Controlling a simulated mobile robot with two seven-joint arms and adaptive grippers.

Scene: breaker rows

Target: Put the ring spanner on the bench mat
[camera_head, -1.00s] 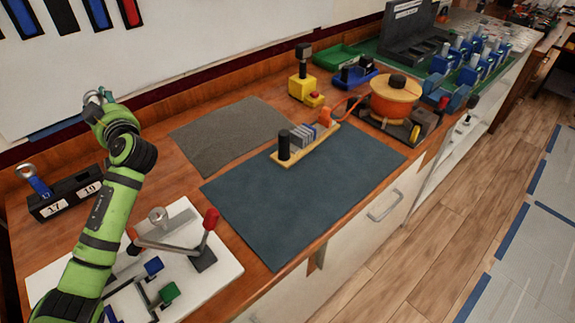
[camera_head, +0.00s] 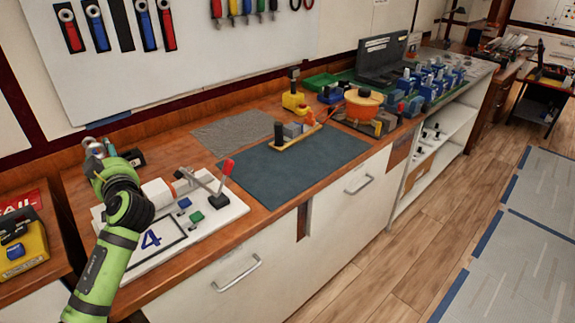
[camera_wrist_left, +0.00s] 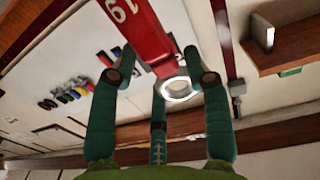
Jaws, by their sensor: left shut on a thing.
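The ring spanner (camera_wrist_left: 140,32), red with a 19 on its handle and a bright ring end (camera_wrist_left: 178,88), shows in the left wrist view between the fingers of my left gripper (camera_wrist_left: 162,84). The gripper is shut on it. In the head view my left gripper (camera_head: 97,150) is at the left, above the back of the bench, and the spanner cannot be made out there. The dark blue-grey bench mat (camera_head: 290,180) lies flat farther right, well apart from the gripper. My right gripper is not in view.
A white board (camera_head: 215,215) with a red-handled lever (camera_head: 227,167) stands between my arm and the mat. A grey cloth (camera_head: 232,130) lies behind. The mat's front is clear. More spanners hang on the wall panel (camera_head: 200,60).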

